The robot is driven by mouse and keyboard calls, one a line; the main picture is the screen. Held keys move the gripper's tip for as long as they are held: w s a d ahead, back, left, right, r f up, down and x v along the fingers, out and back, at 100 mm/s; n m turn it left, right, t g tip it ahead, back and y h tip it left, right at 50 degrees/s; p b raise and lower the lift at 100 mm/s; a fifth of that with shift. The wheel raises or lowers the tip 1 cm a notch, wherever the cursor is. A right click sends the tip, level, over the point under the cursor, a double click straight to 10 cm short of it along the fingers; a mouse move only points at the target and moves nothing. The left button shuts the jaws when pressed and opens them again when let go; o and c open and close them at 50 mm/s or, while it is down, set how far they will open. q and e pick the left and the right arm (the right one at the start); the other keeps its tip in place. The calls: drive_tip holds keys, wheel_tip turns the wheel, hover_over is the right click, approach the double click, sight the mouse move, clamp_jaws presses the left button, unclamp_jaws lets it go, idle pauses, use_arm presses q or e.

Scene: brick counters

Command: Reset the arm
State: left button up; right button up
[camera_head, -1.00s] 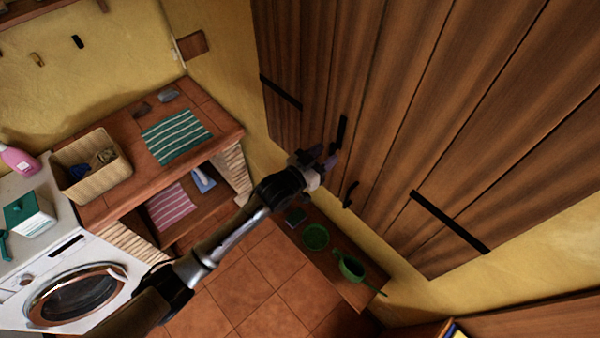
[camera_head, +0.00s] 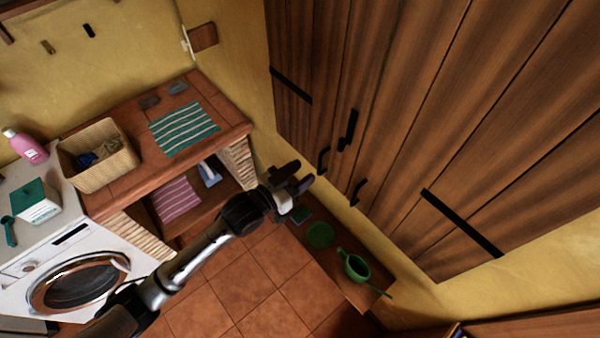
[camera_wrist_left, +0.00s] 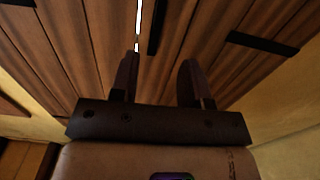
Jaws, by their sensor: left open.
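My left arm comes in from the lower left of the head view. Its gripper (camera_head: 298,177) is open and empty, in front of the wooden cabinet doors (camera_head: 400,110) and apart from their black handles. In the left wrist view the two fingers (camera_wrist_left: 160,85) stand apart with nothing between them. Beyond them are the plank doors (camera_wrist_left: 80,45), with a thin bright gap between two planks and a black handle (camera_wrist_left: 157,27). My right gripper is not in view.
A low wooden shelf (camera_head: 350,288) below the doors holds a green pot (camera_head: 354,267) and a green round item (camera_head: 320,235). At left are a brick counter (camera_head: 140,165) with a wicker basket (camera_head: 97,155), and a washing machine (camera_head: 75,285). Tiled floor (camera_head: 245,280) lies below the arm.

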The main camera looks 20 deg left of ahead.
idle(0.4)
use_arm(q)
wheel_tip(320, 180, down, 5)
drive_tip(key=s+a+g+y, duration=0.1)
drive_tip(key=a+g+y, duration=0.1)
drive_tip(key=g+y, duration=0.15)
drive_tip(key=s+a+r+n+g+y+p, duration=0.1)
drive_tip(key=s+a+g+y+p, duration=0.15)
drive_tip(key=s, duration=0.55)
drive_tip(key=s+a+r+n+g+y+p, duration=0.1)
drive_tip(key=s+a+g+y+p, duration=0.15)
drive_tip(key=s, duration=0.65)
drive_tip(key=s+f+n+g+p, duration=0.1)
drive_tip(key=s+f, duration=0.4)
drive_tip(key=s, duration=0.8)
drive_tip(key=g+p, duration=0.1)
drive_tip(key=g, duration=0.1)
drive_tip(key=shift+s+d+g, duration=0.25)
drive_tip(key=shift+d+g, duration=0.05)
drive_tip(key=shift+g, duration=0.05)
